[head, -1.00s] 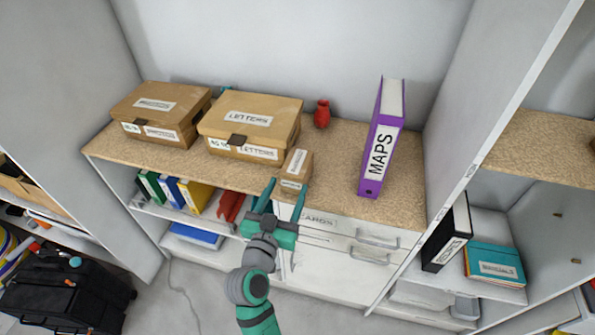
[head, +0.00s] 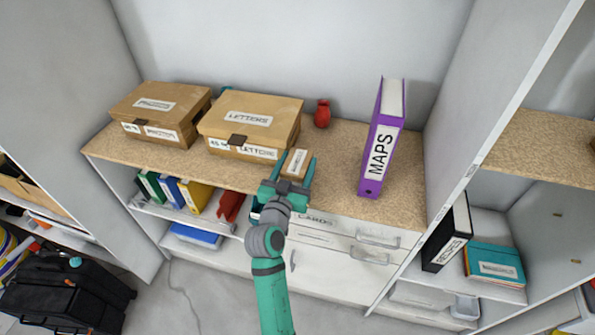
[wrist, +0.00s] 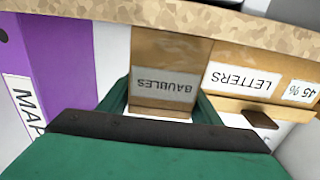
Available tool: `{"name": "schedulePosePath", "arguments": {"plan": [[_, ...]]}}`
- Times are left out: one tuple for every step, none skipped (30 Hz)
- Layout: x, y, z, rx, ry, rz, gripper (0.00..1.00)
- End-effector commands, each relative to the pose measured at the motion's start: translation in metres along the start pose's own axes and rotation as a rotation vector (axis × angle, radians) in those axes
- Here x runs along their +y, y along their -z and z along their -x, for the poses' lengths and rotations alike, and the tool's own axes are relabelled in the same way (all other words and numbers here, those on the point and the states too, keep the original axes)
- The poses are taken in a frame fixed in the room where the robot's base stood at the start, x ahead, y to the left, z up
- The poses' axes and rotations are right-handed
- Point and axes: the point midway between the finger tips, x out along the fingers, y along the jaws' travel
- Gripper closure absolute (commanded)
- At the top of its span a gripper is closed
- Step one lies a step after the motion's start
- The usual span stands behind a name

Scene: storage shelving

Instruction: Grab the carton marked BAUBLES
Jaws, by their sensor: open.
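The small brown BAUBLES carton (head: 297,162) stands at the front of the cork-coloured worktop, right beside the large LETTERS box (head: 262,112). Its white label is too small to read in the head view. In the wrist view the carton (wrist: 168,55) appears upside down, with its BAUBLES label readable. My gripper (head: 293,173) is open at the carton's front, with one finger on each side of it. The wrist view shows the fingers flanking the carton's lower part; I cannot tell whether they touch it. My gripper hides the carton's lower front in the head view.
A second brown box (head: 152,105) stands at the left of the worktop (head: 335,185). Drawers (head: 340,240) lie below. The worktop between carton and binder is clear.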

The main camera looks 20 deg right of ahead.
Motion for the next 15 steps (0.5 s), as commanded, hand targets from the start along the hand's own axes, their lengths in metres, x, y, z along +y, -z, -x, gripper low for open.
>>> {"name": "schedulePosePath", "arguments": {"plan": [[0.0001, -0.0001, -0.0008, 0.000, 0.000, 0.000, 0.42], [0.0001, -0.0001, -0.0008, 0.000, 0.000, 0.000, 0.42], [0.0001, -0.0001, -0.0007, 0.000, 0.000, 0.000, 0.42], [0.0001, -0.0001, -0.0006, 0.000, 0.000, 0.000, 0.42], [0.0001, -0.0001, -0.0005, 0.000, 0.000, 0.000, 0.42], [0.0001, -0.0001, -0.0004, 0.000, 0.000, 0.000, 0.42], [0.0001, -0.0001, -0.0004, 0.000, 0.000, 0.000, 0.49], [0.0001, -0.0001, -0.0004, 0.000, 0.000, 0.000, 0.57], [0.0000, -0.0002, -0.0004, 0.000, 0.000, 0.000, 0.66], [0.0001, -0.0002, -0.0003, 0.000, 0.000, 0.000, 0.73], [0.0001, -0.0002, -0.0003, 0.000, 0.000, 0.000, 0.79], [0.0000, 0.0007, -0.0002, 0.001, 0.000, 0.000, 0.79], [0.0000, 0.0007, -0.0002, 0.001, 0.000, 0.000, 0.79], [0.0000, 0.0007, -0.0002, 0.001, 0.000, 0.000, 0.79], [0.0000, 0.0006, -0.0002, 0.001, 0.000, 0.000, 0.79]]}}
